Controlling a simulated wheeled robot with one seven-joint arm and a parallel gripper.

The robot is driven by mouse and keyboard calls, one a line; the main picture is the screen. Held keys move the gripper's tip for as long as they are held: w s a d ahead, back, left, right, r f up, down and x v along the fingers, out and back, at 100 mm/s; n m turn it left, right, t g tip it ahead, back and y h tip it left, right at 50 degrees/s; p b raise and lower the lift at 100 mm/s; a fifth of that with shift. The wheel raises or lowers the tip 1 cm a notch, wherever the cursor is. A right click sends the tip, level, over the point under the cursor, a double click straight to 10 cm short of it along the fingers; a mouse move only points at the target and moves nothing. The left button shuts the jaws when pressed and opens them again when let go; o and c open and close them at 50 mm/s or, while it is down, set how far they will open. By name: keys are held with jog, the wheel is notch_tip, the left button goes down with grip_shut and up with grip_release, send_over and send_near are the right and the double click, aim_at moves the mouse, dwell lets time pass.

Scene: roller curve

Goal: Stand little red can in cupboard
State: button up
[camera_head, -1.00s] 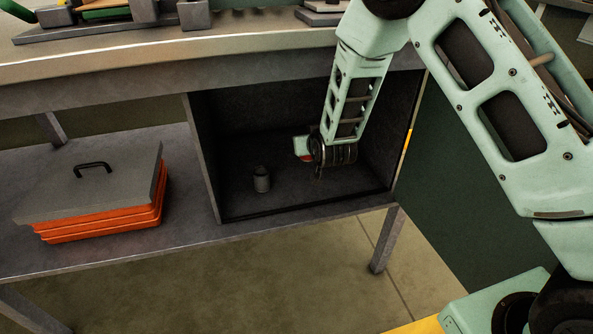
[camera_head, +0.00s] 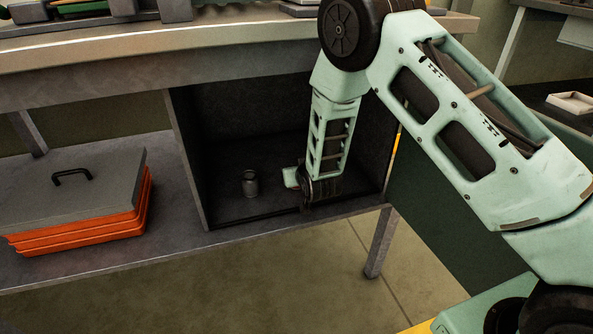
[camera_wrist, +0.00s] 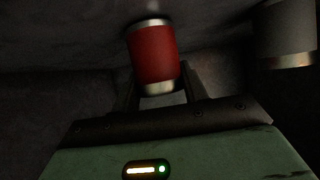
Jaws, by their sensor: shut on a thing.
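The little red can (camera_wrist: 153,55), with silver ends, is between the fingers of my gripper (camera_wrist: 162,86) in the wrist view. My gripper is shut on it. In the wrist view one end of the can is close to a dark grey surface; I cannot tell if they touch. In the head view my wrist and gripper (camera_head: 292,177) are inside the open cupboard (camera_head: 186,160), low and near its front edge, right of the middle. The red can is hidden there.
A grey can (camera_head: 250,183) stands on the cupboard floor left of my gripper; it also shows in the wrist view (camera_wrist: 286,35). Orange trays (camera_head: 85,235) under a grey lid (camera_head: 80,190) sit left on the shelf. The open green door (camera_head: 440,215) is at the right.

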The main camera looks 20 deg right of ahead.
jog(key=o, duration=1.2)
jog(key=shift+f, duration=0.1)
jog(key=shift+c, duration=0.2)
